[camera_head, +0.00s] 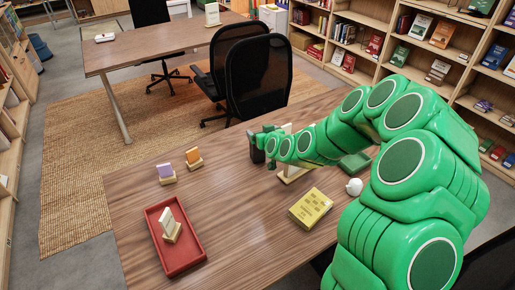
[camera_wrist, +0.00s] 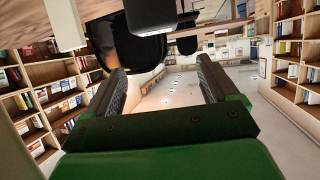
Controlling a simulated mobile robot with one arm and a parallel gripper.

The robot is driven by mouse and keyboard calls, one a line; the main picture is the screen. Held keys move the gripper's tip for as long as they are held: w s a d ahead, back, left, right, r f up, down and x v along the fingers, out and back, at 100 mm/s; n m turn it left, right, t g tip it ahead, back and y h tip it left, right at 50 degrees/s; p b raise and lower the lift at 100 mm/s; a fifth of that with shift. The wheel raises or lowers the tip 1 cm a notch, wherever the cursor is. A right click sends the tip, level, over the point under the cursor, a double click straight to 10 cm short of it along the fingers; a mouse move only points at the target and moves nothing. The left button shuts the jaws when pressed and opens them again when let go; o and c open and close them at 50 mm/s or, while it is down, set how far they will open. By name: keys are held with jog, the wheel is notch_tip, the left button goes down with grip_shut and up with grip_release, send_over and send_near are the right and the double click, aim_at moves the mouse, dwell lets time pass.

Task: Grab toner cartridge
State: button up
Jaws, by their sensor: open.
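My gripper (camera_wrist: 160,68) is open, with nothing between its dark fingers in the wrist view. In the camera_head view my gripper (camera_head: 265,143) is low over the far edge of the near table (camera_head: 235,205). A small black block (camera_head: 257,155), which may be the toner cartridge, stands by the fingers there. In the wrist view a black box (camera_wrist: 150,14) shows at the top, beyond the fingers and apart from them. I cannot tell for sure that it is the cartridge. My arm hides part of the table.
A red tray (camera_head: 158,262) holds a small stand with a card. Two small stands, purple (camera_head: 166,172) and orange (camera_head: 193,157), a yellow box (camera_head: 311,208), a white round object (camera_head: 354,187) and a green object (camera_head: 354,163) are on the table. Black chairs (camera_head: 257,75) stand behind.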

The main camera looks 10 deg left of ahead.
jog(key=shift+w+a+f, duration=0.4)
jog(key=shift+w+f, duration=0.25)
jog(key=shift+f, duration=0.75)
jog(key=shift+w+a+f, duration=0.45)
jog(key=shift+w+f, duration=0.15)
jog(key=shift+f, duration=0.85)
jog(key=shift+w+a+f, duration=0.4)
jog(key=shift+w+f, duration=0.25)
jog(key=shift+f, duration=0.75)
jog(key=c, duration=1.3)
